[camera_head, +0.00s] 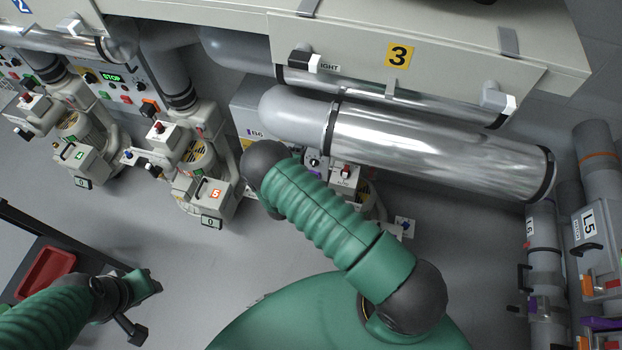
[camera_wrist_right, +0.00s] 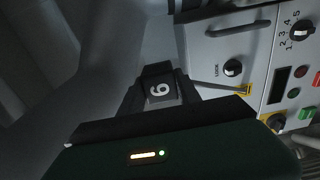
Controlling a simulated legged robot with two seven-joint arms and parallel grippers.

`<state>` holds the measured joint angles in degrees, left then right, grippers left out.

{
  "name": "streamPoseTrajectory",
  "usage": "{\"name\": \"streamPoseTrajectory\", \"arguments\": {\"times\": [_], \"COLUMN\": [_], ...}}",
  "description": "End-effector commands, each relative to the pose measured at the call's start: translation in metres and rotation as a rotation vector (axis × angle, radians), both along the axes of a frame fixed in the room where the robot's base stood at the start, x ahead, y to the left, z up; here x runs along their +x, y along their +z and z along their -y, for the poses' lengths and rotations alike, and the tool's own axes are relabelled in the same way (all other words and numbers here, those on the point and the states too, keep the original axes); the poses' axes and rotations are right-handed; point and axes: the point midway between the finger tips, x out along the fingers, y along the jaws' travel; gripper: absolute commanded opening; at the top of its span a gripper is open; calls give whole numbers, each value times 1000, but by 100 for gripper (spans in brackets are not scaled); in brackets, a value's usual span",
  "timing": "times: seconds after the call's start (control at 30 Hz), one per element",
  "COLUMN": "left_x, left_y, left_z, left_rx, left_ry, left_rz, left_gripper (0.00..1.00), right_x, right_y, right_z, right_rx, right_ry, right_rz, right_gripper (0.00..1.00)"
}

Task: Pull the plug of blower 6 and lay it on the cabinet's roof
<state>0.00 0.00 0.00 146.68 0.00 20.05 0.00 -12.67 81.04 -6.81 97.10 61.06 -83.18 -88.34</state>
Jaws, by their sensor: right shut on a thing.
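In the right wrist view, my right gripper (camera_wrist_right: 158,95) is shut on a dark plug (camera_wrist_right: 160,91) with a white 6 on it. I cannot tell whether the plug is seated in a socket or free. A light grey cabinet front (camera_wrist_right: 243,48) stands beside it, with a handle, a lock and a dial. In the head view, blower 6 (camera_head: 345,178) is partly hidden behind my right arm, which also hides the right gripper. A grey cabinet (camera_head: 255,112) with a purple-edged label ending in 6 stands behind the arm. My left gripper (camera_head: 143,290) is low at the left, its jaws unclear.
Blower 5 (camera_head: 205,190) and blower 4 (camera_head: 80,165) stand to the left. A large silver duct (camera_head: 440,145) runs above my right arm, under a panel marked 3 (camera_head: 398,55). A red tray (camera_head: 45,272) is at lower left. Pipes marked L5 (camera_head: 590,225) stand at right.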

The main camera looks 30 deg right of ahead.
Motion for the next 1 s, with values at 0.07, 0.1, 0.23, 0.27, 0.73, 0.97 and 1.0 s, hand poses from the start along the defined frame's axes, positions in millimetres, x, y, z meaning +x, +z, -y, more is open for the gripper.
{"name": "streamPoseTrajectory", "arguments": {"times": [0.07, 0.1, 0.23, 0.27, 0.73, 0.97, 1.0], "left_x": [0, 0, 0, 0, 0, 0, 0], "left_y": [2, 1, 1, 1, -17, -26, -28], "left_z": [0, 0, 0, 0, 0, 0, 0], "left_rx": [0, 0, 0, 0, 0, 0, 0], "left_ry": [0, 0, 0, 0, 0, 0, 0], "left_rz": [0, 0, 0, 0, 0, 0, 0], "left_gripper": [36, 36, 36, 36, 36, 36, 36], "right_x": [0, 0, 0, 0, 23, 36, 38], "right_y": [3, 2, 2, 2, 0, 0, 0], "right_z": [1, 1, 1, 1, -19, -30, -32], "right_rx": [-2, -2, -3, -3, -2, -1, -1], "right_ry": [-2, -2, -2, -2, -2, -1, -1], "right_rz": [2, 2, 3, 3, 4, 3, 3], "right_gripper": [0, 0, 0, 0, 0, 0, 0]}}
